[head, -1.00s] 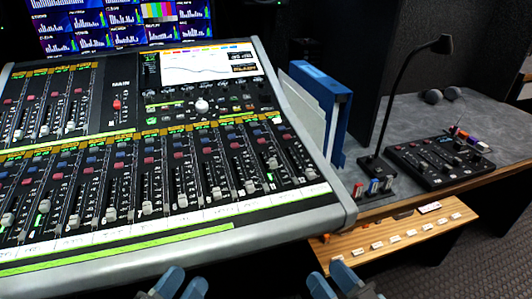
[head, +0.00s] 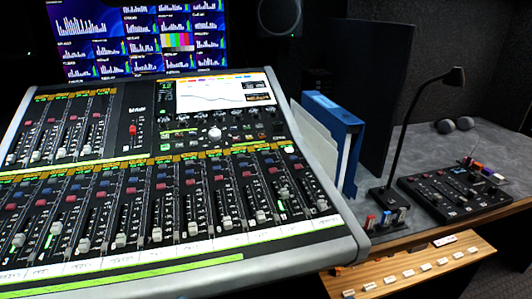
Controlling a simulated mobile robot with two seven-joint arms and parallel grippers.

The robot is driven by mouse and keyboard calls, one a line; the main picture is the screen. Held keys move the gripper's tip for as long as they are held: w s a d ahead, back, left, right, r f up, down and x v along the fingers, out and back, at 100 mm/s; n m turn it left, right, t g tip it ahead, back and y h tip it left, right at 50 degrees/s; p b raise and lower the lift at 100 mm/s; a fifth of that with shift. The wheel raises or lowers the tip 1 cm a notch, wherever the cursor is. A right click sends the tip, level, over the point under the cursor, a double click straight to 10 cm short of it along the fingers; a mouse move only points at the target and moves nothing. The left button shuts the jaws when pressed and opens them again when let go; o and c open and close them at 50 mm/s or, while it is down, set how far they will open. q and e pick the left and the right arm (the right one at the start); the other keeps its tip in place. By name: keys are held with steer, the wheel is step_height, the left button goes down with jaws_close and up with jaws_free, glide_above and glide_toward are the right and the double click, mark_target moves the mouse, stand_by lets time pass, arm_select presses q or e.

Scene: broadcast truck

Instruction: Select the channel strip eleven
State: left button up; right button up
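The mixing console (head: 240,268) fills the left and middle of the head view, its front edge low in the picture. A long lower bank of channel strips (head: 150,212) has faders at differing heights, with red and blue buttons above them. A shorter upper bank (head: 58,135) is at the left. The console screen (head: 225,90) shows a curve. Neither of my grippers is in view.
A blue binder (head: 341,137) stands right of the console. A wooden panel (head: 408,280) juts out below. A monitor (head: 130,40) is behind.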

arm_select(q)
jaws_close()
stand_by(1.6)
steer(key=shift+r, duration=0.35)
